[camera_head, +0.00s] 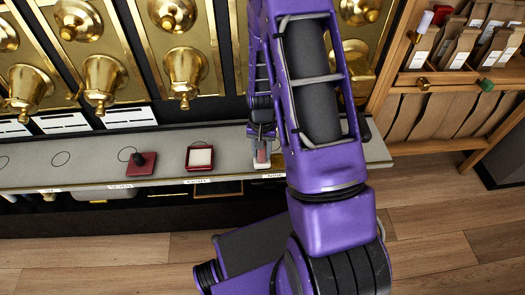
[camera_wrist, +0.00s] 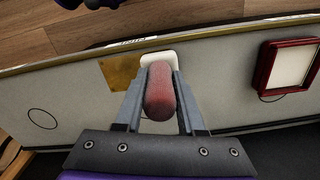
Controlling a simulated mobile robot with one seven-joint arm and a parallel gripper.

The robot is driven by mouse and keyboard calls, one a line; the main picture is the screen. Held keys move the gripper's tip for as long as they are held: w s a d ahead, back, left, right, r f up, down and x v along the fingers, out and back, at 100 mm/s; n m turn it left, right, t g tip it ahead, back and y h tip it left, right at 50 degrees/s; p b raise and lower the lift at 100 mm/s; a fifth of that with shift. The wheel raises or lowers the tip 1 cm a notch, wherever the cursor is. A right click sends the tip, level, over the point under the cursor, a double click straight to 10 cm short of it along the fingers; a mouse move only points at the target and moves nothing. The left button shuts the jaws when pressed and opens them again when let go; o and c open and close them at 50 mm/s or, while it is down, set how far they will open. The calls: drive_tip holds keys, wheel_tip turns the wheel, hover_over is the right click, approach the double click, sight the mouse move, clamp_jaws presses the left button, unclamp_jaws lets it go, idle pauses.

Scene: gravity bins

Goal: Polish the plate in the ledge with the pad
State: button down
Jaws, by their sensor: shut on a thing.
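My gripper (camera_wrist: 158,82) is shut on the reddish rounded handle of the pad (camera_wrist: 161,95). The pad's white base shows beyond the handle, low over the ledge (camera_wrist: 215,88). The brass plate (camera_wrist: 122,70) lies in the ledge just left of the pad in the wrist view. The pad's base meets or overlaps the plate's right edge; I cannot tell whether it touches the surface. In the head view my gripper (camera_head: 262,150) and the pad's white base (camera_head: 262,165) are over the ledge (camera_head: 225,158). My arm hides the plate there.
A red-framed tray with a white inset (camera_head: 200,157) sits on the ledge left of the pad. Farther left is a red block with a black knob (camera_head: 141,162). Brass bins (camera_head: 103,80) stand behind the ledge. A wooden rack of paper bags (camera_head: 455,95) stands at right.

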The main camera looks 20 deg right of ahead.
drive_tip(key=shift+s+d, duration=0.3)
drive_tip(key=shift+d, duration=0.7)
drive_tip(key=shift+s+d, duration=0.3)
drive_tip(key=shift+d, duration=0.65)
drive_tip(key=shift+s+d+f+b, duration=0.1)
drive_tip(key=shift+s+d+b, duration=0.2)
drive_tip(key=shift+d, duration=0.7)
drive_tip(key=shift+s+d+b, duration=0.15)
drive_tip(key=shift+s+d, duration=0.2)
drive_tip(key=shift+d, duration=0.65)
drive_tip(key=shift+r+p, duration=0.55)
drive_tip(key=shift+r, duration=0.3)
